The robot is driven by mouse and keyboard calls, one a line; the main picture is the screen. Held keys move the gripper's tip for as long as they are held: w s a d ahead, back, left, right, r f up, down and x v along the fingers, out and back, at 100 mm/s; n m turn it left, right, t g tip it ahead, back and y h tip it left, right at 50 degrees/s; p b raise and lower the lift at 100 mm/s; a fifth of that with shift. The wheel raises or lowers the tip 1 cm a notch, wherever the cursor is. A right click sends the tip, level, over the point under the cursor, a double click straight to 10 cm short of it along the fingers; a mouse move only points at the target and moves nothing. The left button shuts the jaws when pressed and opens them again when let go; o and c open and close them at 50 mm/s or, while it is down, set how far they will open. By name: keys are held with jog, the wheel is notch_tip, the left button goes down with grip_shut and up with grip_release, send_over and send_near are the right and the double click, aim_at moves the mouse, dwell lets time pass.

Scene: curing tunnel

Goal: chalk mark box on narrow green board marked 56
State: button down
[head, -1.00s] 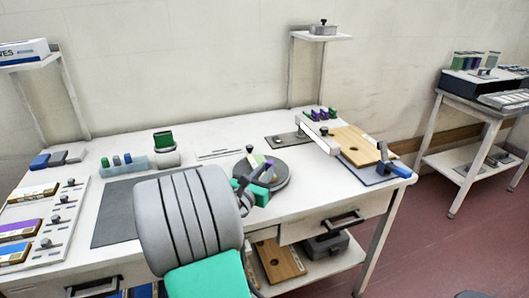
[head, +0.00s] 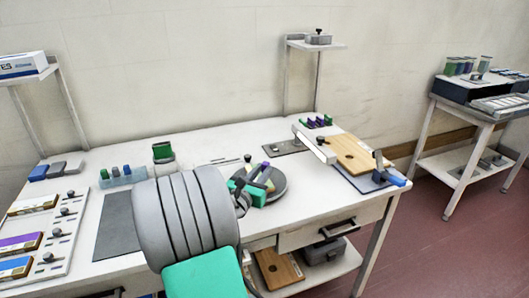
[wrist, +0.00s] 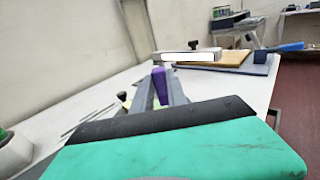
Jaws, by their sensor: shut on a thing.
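My gripper (head: 258,180) is over the round dark turntable (head: 280,187) on the bench in the head view. It is shut on a small upright purple piece (wrist: 160,88), seen between the fingers in the wrist view. I cannot tell from its shape whether this is chalk. Whether the piece touches the turntable is hidden by my gripper. A pale greenish thing (head: 252,169) shows beside the fingers, partly covered. I cannot make out a narrow green board or a number 56 in either view.
A rack with small coloured pieces (head: 122,177) and a green-topped container (head: 163,152) stand left of the turntable. A dark mat (head: 117,225) is bare. Small green and purple blocks (head: 318,121) stand at the back.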

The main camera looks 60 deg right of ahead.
jog(key=shift+w+r+p, duration=0.3)
jog(key=shift+r+p, duration=0.05)
jog(key=shift+r, duration=0.15)
jog(key=shift+r+p, duration=0.3)
jog(key=shift+p, duration=0.05)
notch_tip(320, 180, up, 4)
jog(key=p, duration=0.4)
jog(key=shift+f, duration=0.15)
